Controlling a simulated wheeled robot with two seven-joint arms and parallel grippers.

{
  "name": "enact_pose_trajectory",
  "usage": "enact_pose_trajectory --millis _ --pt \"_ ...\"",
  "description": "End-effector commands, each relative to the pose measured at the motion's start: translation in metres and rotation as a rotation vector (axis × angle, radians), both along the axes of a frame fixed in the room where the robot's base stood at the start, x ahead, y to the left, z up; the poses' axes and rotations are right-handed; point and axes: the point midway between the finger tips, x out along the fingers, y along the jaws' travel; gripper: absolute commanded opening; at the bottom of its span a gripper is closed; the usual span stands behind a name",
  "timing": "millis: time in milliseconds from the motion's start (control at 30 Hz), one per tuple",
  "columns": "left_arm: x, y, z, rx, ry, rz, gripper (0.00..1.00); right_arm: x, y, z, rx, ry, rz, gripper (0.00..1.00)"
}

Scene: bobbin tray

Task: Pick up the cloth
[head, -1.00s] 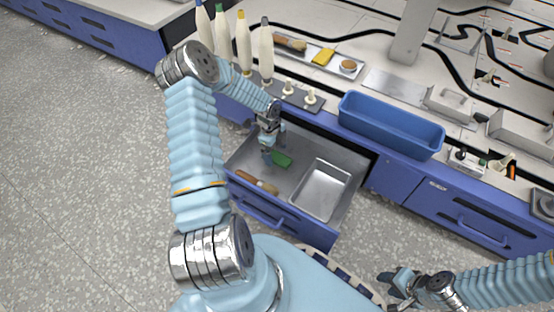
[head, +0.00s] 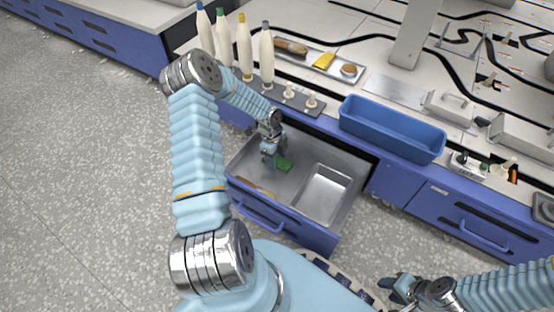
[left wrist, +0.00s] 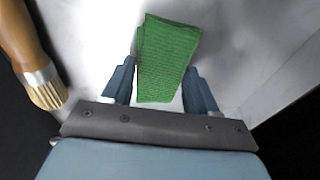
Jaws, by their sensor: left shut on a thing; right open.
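The green cloth (left wrist: 166,58) is a folded piece between the fingers of my left gripper (left wrist: 161,88) in the left wrist view. In the head view the cloth (head: 285,165) shows just beside my left gripper (head: 270,160), inside the open drawer. My left gripper is shut on the cloth. Whether the cloth still touches the drawer floor I cannot tell. My right gripper (head: 396,286) is open and empty at the bottom right, away from the drawer.
The open drawer (head: 290,209) also holds a metal tray (head: 323,192) on the right and a wooden-handled brush (left wrist: 42,85) near its front.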

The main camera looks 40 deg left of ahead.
Motion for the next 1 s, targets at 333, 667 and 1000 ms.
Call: enact_pose_trajectory --millis 333,667,1000 --pt "-0.004 -0.011 0.047 0.001 -0.001 -0.005 0.29 -0.001 0.000 0.014 0.000 0.003 0.001 0.43" --pt "-0.033 -0.076 0.105 0.001 -0.001 -0.008 0.29 -0.001 0.001 0.027 0.002 0.006 0.003 0.43" --pt "-0.053 -0.123 0.126 0.000 0.000 -0.003 0.29 -0.002 0.001 0.029 0.002 0.007 0.004 0.43"
